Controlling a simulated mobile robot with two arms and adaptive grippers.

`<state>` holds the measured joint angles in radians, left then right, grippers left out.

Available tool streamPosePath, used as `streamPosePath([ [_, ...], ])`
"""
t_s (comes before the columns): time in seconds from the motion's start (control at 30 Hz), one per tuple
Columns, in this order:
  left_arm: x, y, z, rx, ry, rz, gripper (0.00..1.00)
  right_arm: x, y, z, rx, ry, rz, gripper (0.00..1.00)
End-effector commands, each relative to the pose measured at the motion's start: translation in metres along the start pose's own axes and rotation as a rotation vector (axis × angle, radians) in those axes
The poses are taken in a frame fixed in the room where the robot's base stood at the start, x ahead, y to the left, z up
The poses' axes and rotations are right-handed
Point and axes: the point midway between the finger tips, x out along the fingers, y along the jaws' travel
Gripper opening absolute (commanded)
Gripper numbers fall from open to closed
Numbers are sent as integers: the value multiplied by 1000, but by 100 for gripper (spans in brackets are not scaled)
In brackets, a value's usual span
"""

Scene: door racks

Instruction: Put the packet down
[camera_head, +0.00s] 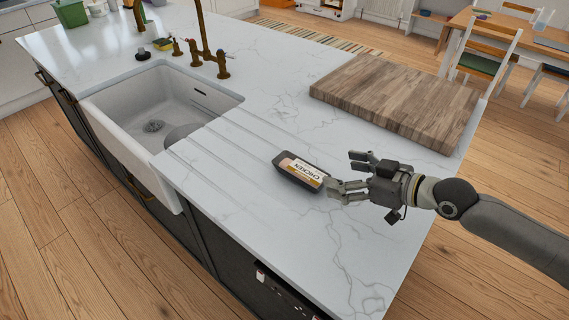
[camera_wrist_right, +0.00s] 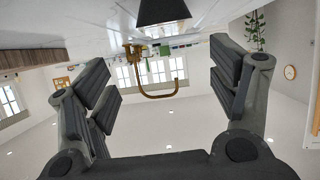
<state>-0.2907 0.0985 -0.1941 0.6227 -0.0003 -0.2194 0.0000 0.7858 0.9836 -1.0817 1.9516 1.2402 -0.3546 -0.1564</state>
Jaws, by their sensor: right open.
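The packet (camera_head: 300,173), a dark tray with a white and yellow label reading "CHICKEN", lies flat on the white marble worktop (camera_head: 250,230), between the sink and the wooden board. My right gripper (camera_head: 345,174) is open just to the right of the packet, its fingers spread and pointing at it. In the right wrist view, the dark end of the packet (camera_wrist_right: 163,12) shows at the top, beyond the open, empty fingers (camera_wrist_right: 160,75). The packet appears apart from the fingers. My left gripper is not in view.
A thick wooden board (camera_head: 400,98) lies behind my right gripper. A white sink (camera_head: 155,110) with a brass tap (camera_head: 208,45) is at the left. The worktop in front of the packet is clear. A table and chairs (camera_head: 485,55) stand beyond.

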Motion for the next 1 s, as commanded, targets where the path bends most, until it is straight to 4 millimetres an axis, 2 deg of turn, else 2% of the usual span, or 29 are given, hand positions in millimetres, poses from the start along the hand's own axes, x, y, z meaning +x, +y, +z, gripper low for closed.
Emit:
streamPosePath([
  [0.1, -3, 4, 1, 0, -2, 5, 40, 6, -12, 3, 18, -12, -29, 80],
  [0.4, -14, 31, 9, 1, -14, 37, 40, 47, -13, 3, 20, -12, -30, 80],
  [0.67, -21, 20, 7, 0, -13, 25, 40, 65, -12, 3, 20, -11, -29, 80],
  [0.9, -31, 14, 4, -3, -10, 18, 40, 97, -11, 5, 19, -12, -29, 80],
  [1.0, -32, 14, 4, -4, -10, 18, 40, 104, -11, 6, 20, -12, -29, 80],
])
